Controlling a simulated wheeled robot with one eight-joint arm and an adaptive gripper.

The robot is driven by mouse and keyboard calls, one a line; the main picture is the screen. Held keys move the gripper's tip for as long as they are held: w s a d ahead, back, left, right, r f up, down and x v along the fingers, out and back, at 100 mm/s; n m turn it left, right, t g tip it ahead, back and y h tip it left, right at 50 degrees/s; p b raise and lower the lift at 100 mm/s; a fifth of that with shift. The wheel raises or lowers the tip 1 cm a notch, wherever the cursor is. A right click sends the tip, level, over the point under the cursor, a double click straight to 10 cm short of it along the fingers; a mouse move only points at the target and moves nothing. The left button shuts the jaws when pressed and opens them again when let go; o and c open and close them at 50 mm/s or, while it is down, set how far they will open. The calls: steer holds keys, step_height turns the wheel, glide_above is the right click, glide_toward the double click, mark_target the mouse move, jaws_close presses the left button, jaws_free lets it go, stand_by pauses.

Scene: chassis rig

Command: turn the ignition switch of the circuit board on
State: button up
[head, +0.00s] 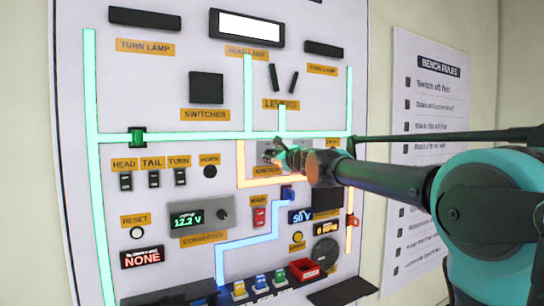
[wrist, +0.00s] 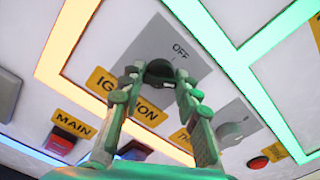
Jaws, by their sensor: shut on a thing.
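The ignition switch is a dark round knob (wrist: 159,71) on a grey plate (wrist: 150,45) in the wrist view. A yellow IGNITION label (wrist: 122,96) is beside it, and the word OFF is printed at its other side. My gripper (wrist: 156,84) has one finger on each side of the knob and is shut on it. The fingers hide part of the knob. In the head view my gripper (head: 280,154) is at the circuit board (head: 180,92), over the ignition plate, and hides most of the knob.
A second grey knob (wrist: 232,130) is close to the right finger in the wrist view. The red MAIN switch (head: 259,216) is below the ignition label. The converter box (head: 205,215) is lower left. A bench rules sheet (head: 430,100) hangs on the wall at right.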

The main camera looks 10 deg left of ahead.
stand_by(0.3)
steer(key=o, duration=1.1)
steer(key=v, duration=1.2)
